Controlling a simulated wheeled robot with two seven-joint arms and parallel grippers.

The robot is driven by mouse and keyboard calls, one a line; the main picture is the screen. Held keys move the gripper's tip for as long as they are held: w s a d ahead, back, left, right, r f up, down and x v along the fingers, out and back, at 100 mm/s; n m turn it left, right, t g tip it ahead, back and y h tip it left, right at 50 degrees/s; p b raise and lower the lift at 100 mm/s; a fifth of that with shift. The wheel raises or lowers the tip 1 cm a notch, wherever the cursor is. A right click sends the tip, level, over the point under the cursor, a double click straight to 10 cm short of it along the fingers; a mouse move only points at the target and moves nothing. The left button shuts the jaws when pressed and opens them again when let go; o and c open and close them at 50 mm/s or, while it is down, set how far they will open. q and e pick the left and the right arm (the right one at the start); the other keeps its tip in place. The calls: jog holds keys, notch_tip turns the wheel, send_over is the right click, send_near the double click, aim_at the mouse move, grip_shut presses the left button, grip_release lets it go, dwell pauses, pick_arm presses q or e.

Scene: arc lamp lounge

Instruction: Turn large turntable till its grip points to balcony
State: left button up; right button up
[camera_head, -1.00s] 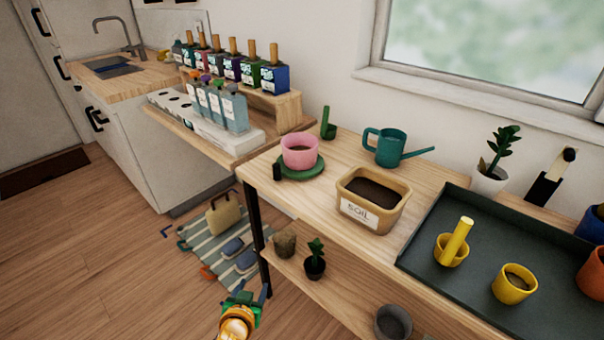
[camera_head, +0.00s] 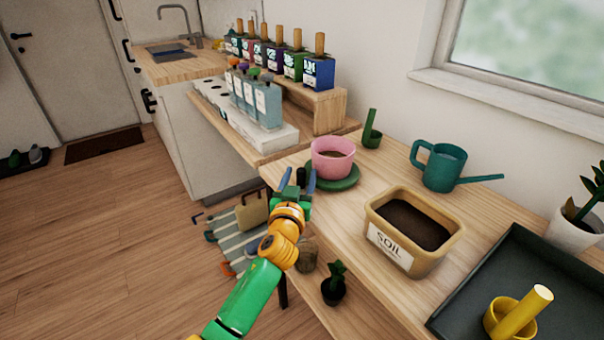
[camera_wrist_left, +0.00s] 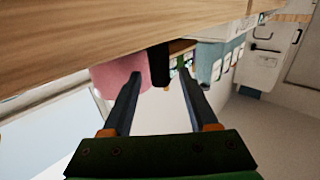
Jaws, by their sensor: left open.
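The turntable, a round green disc (camera_head: 345,180), lies on the near left corner of the wooden bench. A pink pot (camera_head: 333,155) with soil stands on it. Its dark upright grip (camera_head: 301,175) is at the disc's left edge, on the side toward the kitchen. My left gripper (camera_head: 298,181) is open, with its fingers on either side of the grip in the head view. The left wrist view shows the black grip (camera_wrist_left: 159,64) between and beyond the open fingers, beside the pink pot (camera_wrist_left: 120,72). Contact cannot be told. My right gripper is out of view.
A soil box (camera_head: 380,241), a teal watering can (camera_head: 443,166) and a dark tray (camera_head: 480,275) are to the right on the bench. A green upright object (camera_head: 371,133) stands behind the turntable. Bottles (camera_head: 262,105) stand on the neighbouring counter. A window (camera_head: 530,45) is at right.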

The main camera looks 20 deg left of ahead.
pick_arm(q)
jog(key=shift+w+a+f, duration=0.1)
jog(key=shift+w+f, duration=0.05)
jog(key=shift+w, duration=0.35)
jog(key=shift+w+a+f, duration=0.1)
jog(key=shift+w, duration=0.35)
jog(key=shift+s, duration=0.1)
jog(key=shift+r, duration=0.1)
grip_shut()
dwell(0.5)
